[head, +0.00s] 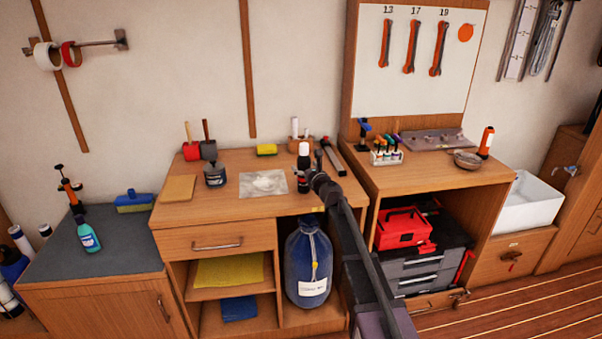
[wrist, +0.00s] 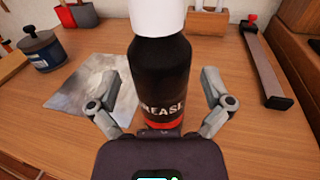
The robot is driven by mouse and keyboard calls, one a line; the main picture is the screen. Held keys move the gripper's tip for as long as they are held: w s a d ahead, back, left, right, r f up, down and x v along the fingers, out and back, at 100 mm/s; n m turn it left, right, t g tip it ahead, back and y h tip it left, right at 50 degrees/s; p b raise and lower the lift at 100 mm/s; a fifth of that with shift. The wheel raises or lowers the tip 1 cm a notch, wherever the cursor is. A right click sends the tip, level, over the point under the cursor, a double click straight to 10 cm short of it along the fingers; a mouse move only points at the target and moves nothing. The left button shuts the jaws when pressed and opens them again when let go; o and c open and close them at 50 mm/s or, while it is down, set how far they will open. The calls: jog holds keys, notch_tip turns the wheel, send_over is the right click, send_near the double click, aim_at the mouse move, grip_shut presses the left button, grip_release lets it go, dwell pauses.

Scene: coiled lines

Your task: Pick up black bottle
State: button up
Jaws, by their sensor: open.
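The black bottle (head: 303,172) has a white cap and stands upright on the wooden workbench, near its right part. In the wrist view the bottle (wrist: 161,85) fills the middle, with part of the word "GREASE" and a red band low on it. My gripper (wrist: 161,112) is open, with one finger on each side of the bottle and visible gaps between fingers and bottle. In the head view my gripper (head: 313,172) is at the bottle's right side, and its fingers are hard to make out there.
A long dark tool (head: 333,158) lies to the right. A yellow sponge (head: 267,150) and a wooden holder (head: 299,142) are behind. The bench front is clear.

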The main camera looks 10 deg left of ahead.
aim_at(306, 159)
jog(key=shift+w+a, duration=0.15)
jog(key=shift+w, duration=0.1)
dwell(0.3)
jog(key=c, duration=1.3)
jog(key=shift+r, duration=0.2)
notch_tip(306, 159, up, 3)
jog(key=p, duration=0.3)
jog(key=v, duration=0.5)
jog(key=r+p+v, duration=0.1)
jog(key=v, duration=0.4)
jog(key=d+p+v, duration=0.1)
jog(key=v, duration=0.5)
jog(key=shift+w+r, duration=0.3)
jog(key=shift+r, duration=0.05)
